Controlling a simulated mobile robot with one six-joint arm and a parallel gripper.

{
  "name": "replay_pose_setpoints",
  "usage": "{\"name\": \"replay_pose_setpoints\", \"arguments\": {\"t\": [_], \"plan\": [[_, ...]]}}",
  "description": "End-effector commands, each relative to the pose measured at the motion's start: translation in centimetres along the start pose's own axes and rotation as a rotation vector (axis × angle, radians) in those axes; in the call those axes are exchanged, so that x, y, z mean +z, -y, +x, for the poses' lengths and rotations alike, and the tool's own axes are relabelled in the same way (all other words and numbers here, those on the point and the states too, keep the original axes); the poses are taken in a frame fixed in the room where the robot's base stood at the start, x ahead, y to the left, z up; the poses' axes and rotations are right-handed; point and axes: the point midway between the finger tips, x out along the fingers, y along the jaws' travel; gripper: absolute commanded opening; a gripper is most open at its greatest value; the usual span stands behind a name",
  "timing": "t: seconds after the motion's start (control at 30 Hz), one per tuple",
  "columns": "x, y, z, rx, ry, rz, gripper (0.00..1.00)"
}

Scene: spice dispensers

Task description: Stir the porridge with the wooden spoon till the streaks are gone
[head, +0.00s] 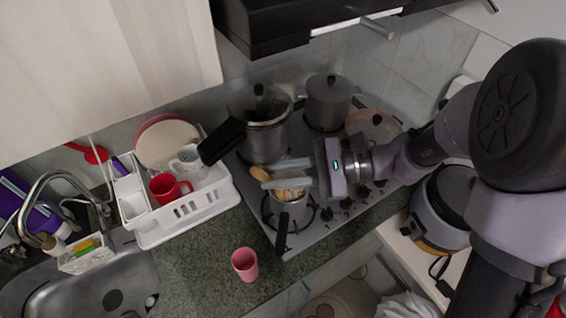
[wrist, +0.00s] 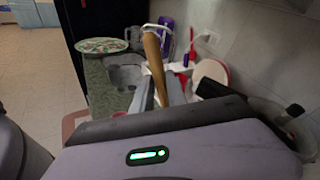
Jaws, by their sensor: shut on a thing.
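The wooden spoon (head: 260,174) is held in my gripper (head: 287,174), whose fingers are closed on its handle above the small pot. The spoon handle (wrist: 154,60) rises upright and slightly tilted in the wrist view, between the fingers. The small metal pot (head: 289,207) sits on the front left burner, with its dark handle toward the counter's front edge. Pale porridge (head: 291,193) with darker patches shows inside, partly hidden by my gripper. The spoon's lower end is hidden, so I cannot tell how deep it is.
A pressure cooker (head: 266,132) with a black handle and a lidded pot (head: 329,100) stand behind on the stove (head: 340,215). A white dish rack (head: 190,215) holds a red mug (head: 168,188). A pink cup (head: 245,264) stands on the counter. A rice cooker (head: 444,205) is at right.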

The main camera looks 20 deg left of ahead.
Motion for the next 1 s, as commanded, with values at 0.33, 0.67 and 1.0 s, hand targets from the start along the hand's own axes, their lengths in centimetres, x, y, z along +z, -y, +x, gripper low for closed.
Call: {"name": "replay_pose_setpoints", "arguments": {"t": [0.33, 0.67, 1.0], "plan": [[-5.6, -0.1, 0.1, -0.001, 0.0, 0.002, 0.0], [-10.2, -0.1, 0.0, -0.001, 0.0, 0.002, 0.0], [-11.8, 0.1, -0.1, -0.001, 0.0, 0.001, 0.0]]}}
